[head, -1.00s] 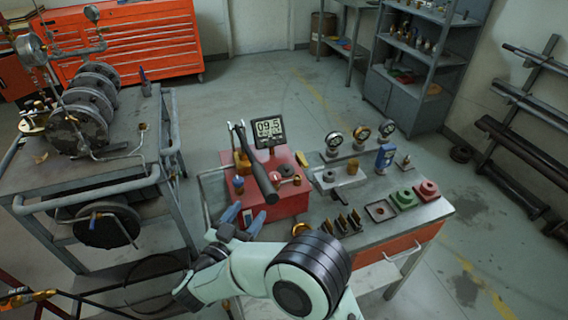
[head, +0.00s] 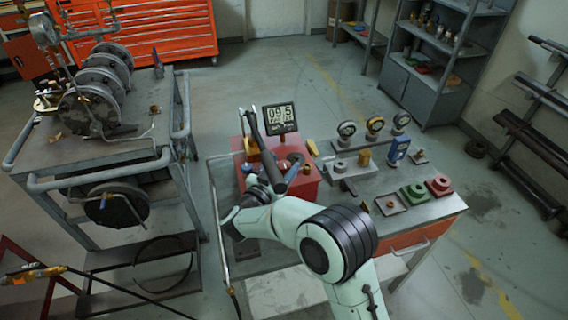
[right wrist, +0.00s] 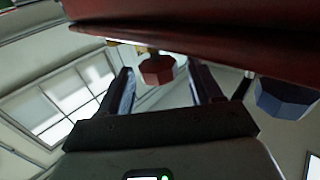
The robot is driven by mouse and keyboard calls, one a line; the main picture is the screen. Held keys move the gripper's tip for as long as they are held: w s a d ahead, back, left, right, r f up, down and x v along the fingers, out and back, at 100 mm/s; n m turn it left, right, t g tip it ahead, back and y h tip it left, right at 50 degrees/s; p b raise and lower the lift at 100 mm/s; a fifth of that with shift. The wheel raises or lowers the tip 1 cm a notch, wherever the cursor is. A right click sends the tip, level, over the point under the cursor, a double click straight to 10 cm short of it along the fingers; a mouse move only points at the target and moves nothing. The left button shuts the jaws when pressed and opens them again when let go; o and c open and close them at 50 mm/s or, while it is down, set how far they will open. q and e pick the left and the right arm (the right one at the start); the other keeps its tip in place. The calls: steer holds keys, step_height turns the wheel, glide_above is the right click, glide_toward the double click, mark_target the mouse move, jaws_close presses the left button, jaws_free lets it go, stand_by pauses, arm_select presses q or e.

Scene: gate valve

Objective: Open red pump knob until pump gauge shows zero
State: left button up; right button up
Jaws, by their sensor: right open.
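The red pump (head: 307,187) stands on the left part of the workbench, with a black lever handle rising across it. Its digital gauge (head: 281,117) appears to read about 09.5. My right gripper (head: 262,182) is at the pump's front left. In the right wrist view, my right gripper (right wrist: 160,88) is open, and the red knob (right wrist: 157,69) shows between its two fingers, near the tips. I cannot tell whether they touch it. A blue knob (right wrist: 286,98) is to the right, outside the fingers. My arm hides much of the pump's front in the head view. My left gripper is not in view.
Several dial gauges, a green block (head: 414,193) and a red block (head: 439,186) are on the workbench (head: 432,209), right of the pump. A cart with a flanged pipe assembly (head: 92,104) is at the left. Open floor lies behind the workbench.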

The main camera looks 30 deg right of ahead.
steer(key=shift+w+d, duration=0.35)
steer(key=shift+d, duration=0.25)
steer(key=c, duration=1)
steer(key=shift+o, duration=0.2)
